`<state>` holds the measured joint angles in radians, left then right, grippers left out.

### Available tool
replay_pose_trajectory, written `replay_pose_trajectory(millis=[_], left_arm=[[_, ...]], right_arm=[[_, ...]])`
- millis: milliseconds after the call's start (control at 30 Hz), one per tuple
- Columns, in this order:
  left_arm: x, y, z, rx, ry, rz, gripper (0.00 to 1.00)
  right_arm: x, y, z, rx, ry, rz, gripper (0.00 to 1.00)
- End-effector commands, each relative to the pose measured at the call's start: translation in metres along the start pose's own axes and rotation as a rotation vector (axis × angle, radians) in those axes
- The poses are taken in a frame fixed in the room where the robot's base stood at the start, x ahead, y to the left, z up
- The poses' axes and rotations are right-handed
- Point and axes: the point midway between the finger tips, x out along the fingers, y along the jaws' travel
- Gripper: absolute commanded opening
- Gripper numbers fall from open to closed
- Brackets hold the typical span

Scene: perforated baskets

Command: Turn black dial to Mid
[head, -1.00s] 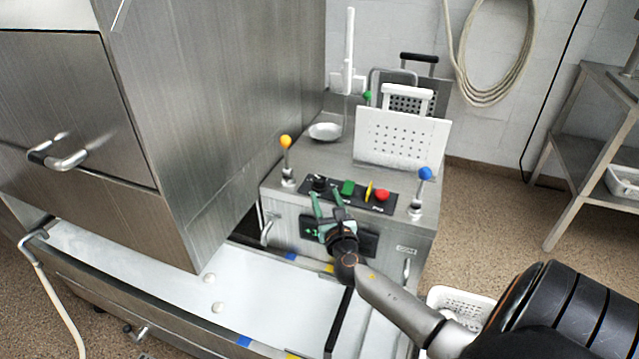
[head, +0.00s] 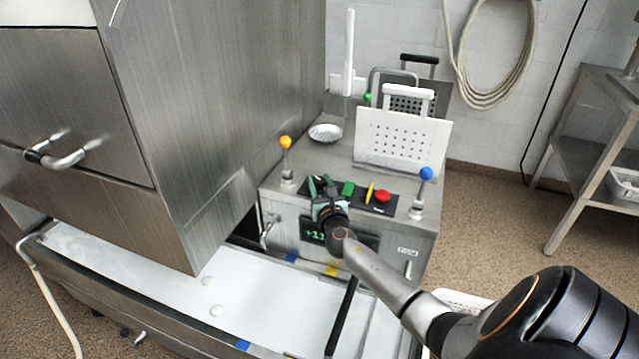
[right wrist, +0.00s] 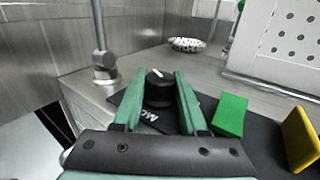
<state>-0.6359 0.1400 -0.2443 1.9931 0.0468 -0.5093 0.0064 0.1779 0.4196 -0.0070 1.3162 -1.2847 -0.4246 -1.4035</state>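The black dial (right wrist: 159,88) with a white pointer mark on top stands on the dark control panel (right wrist: 265,130). In the right wrist view the pointer slants toward the upper left. My right gripper (right wrist: 160,82) is open, with one green finger on each side of the dial. I cannot tell whether either finger touches it. White lettering beside the dial is partly hidden by the gripper. In the head view the right gripper (head: 321,184) is at the panel's left end and partly covers the dial. My left gripper is not in view.
Right of the dial are a green button (head: 348,188), a yellow switch (head: 370,193) and a red button (head: 382,196). An orange-knobbed lever (head: 286,160) stands left, a blue-knobbed lever (head: 422,192) right. A white perforated basket panel (head: 402,138) and a small dish (head: 325,133) are behind.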

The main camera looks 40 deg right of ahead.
Motion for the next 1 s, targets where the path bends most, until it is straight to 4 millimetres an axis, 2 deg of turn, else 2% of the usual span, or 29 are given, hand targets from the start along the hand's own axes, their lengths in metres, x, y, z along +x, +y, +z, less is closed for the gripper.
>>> replay_pose_trajectory(millis=[33, 300, 333, 733, 1000], left_arm=[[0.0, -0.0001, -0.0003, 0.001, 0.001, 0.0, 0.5], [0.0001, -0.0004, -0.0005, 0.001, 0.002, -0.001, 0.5], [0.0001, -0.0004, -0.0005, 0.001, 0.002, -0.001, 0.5], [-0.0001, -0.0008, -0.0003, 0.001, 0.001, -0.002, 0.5], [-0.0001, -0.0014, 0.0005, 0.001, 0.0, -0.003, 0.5]], right_arm=[[-0.0001, 0.0, 0.0, 0.0, 0.0, 0.0, 0.32], [-0.0003, 0.0001, -0.0002, 0.0, 0.0, 0.0, 0.01], [-0.0003, 0.0001, -0.0002, 0.0, 0.0, 0.0, 0.0], [-0.0002, 0.001, 0.0003, 0.002, -0.001, -0.035, 0.0], [-0.0001, 0.0023, -0.0005, 0.005, -0.003, -0.193, 0.0]])
